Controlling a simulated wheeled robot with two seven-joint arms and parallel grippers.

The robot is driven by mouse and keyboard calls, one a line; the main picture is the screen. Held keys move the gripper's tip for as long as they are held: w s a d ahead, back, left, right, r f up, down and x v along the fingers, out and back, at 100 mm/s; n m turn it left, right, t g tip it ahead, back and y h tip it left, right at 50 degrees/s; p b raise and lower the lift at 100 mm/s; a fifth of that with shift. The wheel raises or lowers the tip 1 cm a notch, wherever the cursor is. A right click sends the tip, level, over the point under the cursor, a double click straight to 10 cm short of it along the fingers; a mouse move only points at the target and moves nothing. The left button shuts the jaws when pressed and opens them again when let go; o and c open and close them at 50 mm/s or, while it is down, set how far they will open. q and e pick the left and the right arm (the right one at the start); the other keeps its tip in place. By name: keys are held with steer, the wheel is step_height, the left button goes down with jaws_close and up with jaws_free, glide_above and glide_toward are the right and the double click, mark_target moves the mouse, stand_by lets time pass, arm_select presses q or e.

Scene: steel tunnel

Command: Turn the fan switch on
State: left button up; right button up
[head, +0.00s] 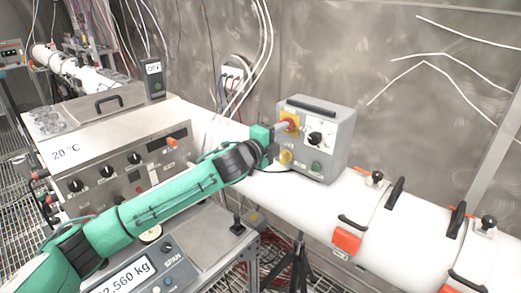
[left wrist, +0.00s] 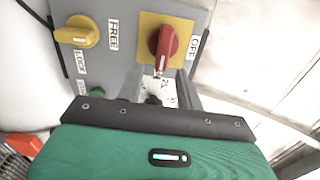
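A grey control box (head: 325,125) stands on the white pipe. Its red rotary knob (head: 289,123) sits on a yellow plate; in the left wrist view the red knob (left wrist: 163,43) has an OFF label (left wrist: 194,46) at its right. A yellow knob (left wrist: 77,32) beside FREE and LOCK labels is at the left there. My left gripper (head: 280,130) is right in front of the red knob. In the left wrist view its fingers (left wrist: 160,82) are apart, with the knob's lower end between or just beyond them; contact cannot be told. My right gripper is out of view.
The box also bears a black dial (head: 315,138) and a green button (head: 316,166). White cables hang behind. Black handles (head: 395,192) stick up from the pipe.

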arm_select(q)
steer(key=b+v, duration=0.3)
steer(key=v, duration=0.8)
steer(key=shift+w, duration=0.1)
